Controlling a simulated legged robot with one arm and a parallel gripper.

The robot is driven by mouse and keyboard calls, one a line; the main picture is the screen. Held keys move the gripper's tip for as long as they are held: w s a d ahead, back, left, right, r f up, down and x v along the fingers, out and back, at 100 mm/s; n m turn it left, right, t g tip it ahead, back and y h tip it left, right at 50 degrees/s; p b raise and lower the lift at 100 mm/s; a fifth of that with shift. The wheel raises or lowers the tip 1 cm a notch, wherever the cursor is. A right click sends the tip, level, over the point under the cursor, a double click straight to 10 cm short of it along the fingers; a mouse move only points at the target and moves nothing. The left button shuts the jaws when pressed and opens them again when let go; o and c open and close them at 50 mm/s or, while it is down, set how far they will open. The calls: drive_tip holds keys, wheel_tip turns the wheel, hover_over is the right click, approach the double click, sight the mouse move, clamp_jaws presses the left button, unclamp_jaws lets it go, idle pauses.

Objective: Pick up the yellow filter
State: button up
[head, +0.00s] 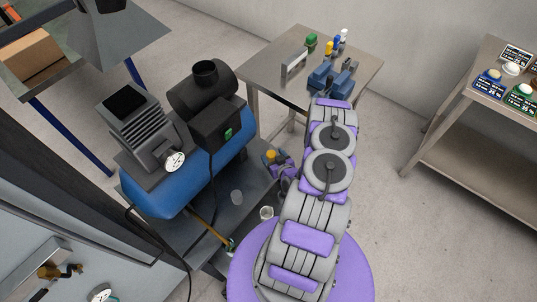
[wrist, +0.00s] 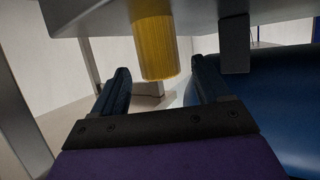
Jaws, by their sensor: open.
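The yellow filter (wrist: 157,42) is a ribbed upright cylinder in the wrist view. It hangs below the underside of a grey surface (wrist: 90,16); its top end is hidden. My gripper (wrist: 160,68) is open, with one dark finger to each side of the filter's lower end in the picture. No contact shows, and I cannot tell how far the filter reaches in between the fingers. In the head view my purple arm reaches down beside the blue tank, and a small yellow spot (head: 270,153) shows by its end; I cannot tell whether that is the filter.
The blue tank (head: 190,171) of the compressor stands left of my arm; it also shows close by my right finger in the wrist view (wrist: 285,115). A grey block (wrist: 234,44) hangs right of the filter. A metal table (head: 358,63) with small items stands behind.

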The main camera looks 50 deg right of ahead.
drive_tip(key=shift+a, duration=0.2)
drive_tip(key=shift+c, duration=1.2)
drive_tip(key=shift+d, duration=0.25)
drive_tip(key=c, duration=0.6)
drive_tip(key=shift+c, duration=1.4)
drive_tip(key=shift+a, duration=0.1)
drive_tip(key=shift+r, duration=0.15)
